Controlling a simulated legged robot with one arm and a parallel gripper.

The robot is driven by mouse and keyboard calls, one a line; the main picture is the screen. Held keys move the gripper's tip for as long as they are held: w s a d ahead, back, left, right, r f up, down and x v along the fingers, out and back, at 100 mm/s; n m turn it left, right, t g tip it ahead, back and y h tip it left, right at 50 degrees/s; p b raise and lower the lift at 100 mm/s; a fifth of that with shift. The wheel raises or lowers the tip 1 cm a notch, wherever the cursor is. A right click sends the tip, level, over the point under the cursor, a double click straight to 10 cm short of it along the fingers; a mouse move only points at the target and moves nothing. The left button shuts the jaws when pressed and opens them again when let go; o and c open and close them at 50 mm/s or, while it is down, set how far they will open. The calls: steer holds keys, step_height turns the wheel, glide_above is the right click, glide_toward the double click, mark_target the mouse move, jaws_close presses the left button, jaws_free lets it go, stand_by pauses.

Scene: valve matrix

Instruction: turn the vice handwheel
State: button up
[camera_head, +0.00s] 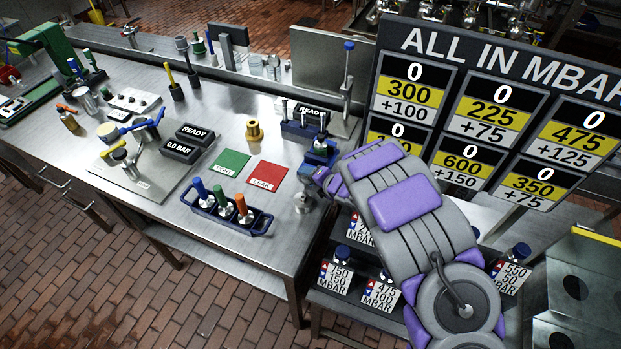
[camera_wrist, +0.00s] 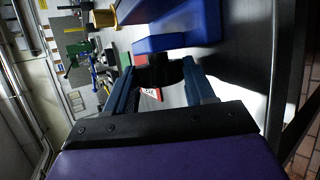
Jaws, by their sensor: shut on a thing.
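The blue vice (camera_head: 320,150) stands at the right end of the steel bench, in front of the small READY display. In the wrist view its blue body (camera_wrist: 190,32) fills the top middle. The dark vice handwheel (camera_wrist: 160,76) shows between my fingers, below a blue block of the vice. My gripper (camera_wrist: 157,70) is shut on this handwheel, one finger on each side. In the head view my purple and grey arm reaches in from the lower right, and my gripper (camera_head: 318,176) is at the vice's near side. The arm hides most of the handwheel there.
A blue rack (camera_head: 232,213) with several coloured-handled tools stands left of my gripper. A red card (camera_head: 267,175) and a green card (camera_head: 230,163) lie behind it, near a brass fitting (camera_head: 254,131). A large pressure board (camera_head: 490,110) stands close right of my arm. Tagged valves sit on a lower shelf.

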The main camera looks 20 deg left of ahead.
steer(key=o, duration=1.1)
steer(key=shift+s+d+f, duration=0.1)
steer(key=shift+f, duration=0.1)
steer(key=shift+c, duration=0.2)
steer(key=h+p, duration=0.1)
steer(key=p, duration=0.1)
steer(key=h+p, duration=0.1)
steer(key=p, duration=0.1)
steer(key=shift+a+r+n, duration=0.3)
steer(key=shift+a+r, duration=0.05)
steer(key=shift+r, duration=0.05)
steer(key=h+p, duration=0.1)
steer(key=p, duration=0.1)
steer(key=g+h+p, duration=0.1)
steer(key=p, duration=0.1)
steer(key=shift+d+r+n+h, duration=0.1)
steer(key=shift+d+n+h, duration=0.05)
steer(key=shift+n+h, duration=0.15)
steer(key=shift+w, duration=0.2)
steer(key=shift+a+h, duration=0.2)
steer(key=shift+h, duration=0.2)
steer(key=shift+a, duration=0.2)
